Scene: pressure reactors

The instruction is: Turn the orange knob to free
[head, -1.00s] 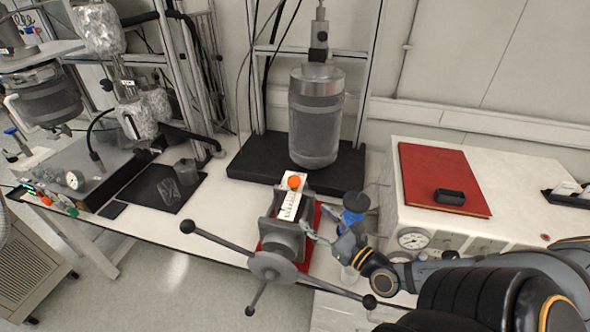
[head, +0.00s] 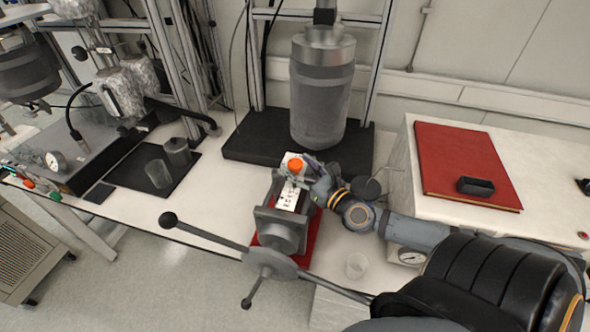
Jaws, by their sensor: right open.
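The orange knob (head: 296,164) sits on top of a small white-topped device (head: 287,199) behind a grey block with a hub and long ball-ended handles. My right gripper (head: 298,176) is open right at the knob, its fingers just in front of and to the right of it. I cannot tell whether a finger touches the knob. The knob's near lower side is partly hidden by the fingers. My left gripper is not in view.
The handle wheel (head: 272,264) reaches out toward the front, one arm left and one right. A grey pressure vessel (head: 321,92) stands behind on a black base (head: 246,141). A white box (head: 472,240) with a red book (head: 466,165) is on the right.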

